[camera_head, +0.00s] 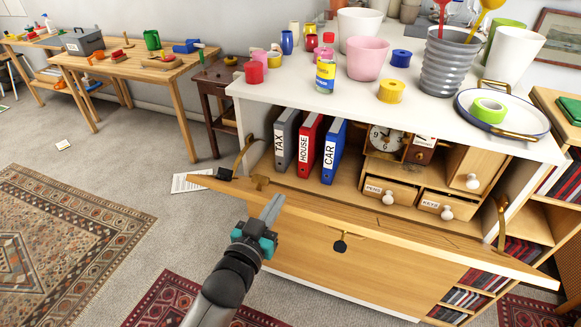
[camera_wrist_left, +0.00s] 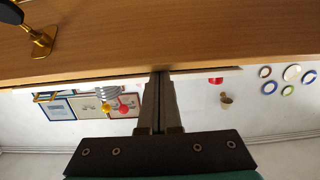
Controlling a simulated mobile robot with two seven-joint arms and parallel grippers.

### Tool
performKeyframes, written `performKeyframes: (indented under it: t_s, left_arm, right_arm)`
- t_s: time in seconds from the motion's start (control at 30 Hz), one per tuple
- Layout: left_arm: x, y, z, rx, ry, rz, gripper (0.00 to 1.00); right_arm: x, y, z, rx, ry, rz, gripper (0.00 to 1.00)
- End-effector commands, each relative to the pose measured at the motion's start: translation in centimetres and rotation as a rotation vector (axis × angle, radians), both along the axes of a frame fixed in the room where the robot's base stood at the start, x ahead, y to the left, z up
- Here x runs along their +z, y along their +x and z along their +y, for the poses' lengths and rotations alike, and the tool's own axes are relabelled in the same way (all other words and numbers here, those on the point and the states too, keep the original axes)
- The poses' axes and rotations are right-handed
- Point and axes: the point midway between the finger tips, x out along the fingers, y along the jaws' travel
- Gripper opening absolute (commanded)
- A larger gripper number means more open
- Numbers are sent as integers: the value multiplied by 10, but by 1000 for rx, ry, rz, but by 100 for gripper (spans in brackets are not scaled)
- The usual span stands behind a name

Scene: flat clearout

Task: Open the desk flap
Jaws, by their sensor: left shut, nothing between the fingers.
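The desk flap (camera_head: 390,228) is a long wooden board on the white-topped desk. It is folded down and out, close to level, with the compartment behind it open to view. Brass stays (camera_head: 502,222) show at both ends. A dark key or pull (camera_head: 340,243) hangs below its front edge. My left gripper (camera_head: 273,205) is shut and empty at the flap's front edge, left of the middle. In the left wrist view the wooden flap (camera_wrist_left: 190,38) fills the top, and the closed fingertips (camera_wrist_left: 159,74) reach its edge; whether they touch is unclear. My right gripper is not in view.
Inside stand binders (camera_head: 308,145), a clock (camera_head: 386,140) and small drawers (camera_head: 390,191). The white desk top (camera_head: 300,97) is crowded with cups, pots and a tray (camera_head: 500,112). Open floor (camera_head: 160,190) lies left; a paper (camera_head: 190,182) lies near the flap's left end.

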Motion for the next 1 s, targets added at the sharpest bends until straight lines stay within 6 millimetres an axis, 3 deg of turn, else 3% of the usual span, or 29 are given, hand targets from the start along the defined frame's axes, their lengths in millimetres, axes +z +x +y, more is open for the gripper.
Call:
performKeyframes:
  t_s: [0.03,0.6,1.0]
  left_arm:
    - [-15,-6,2,1,-4,-11,0]
    - [-73,-50,17,0,-70,-224,0]
    - [-64,-49,16,-1,-71,-225,0]
  right_arm:
    - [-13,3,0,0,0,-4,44]
    - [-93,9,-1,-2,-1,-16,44]
    - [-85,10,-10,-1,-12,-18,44]
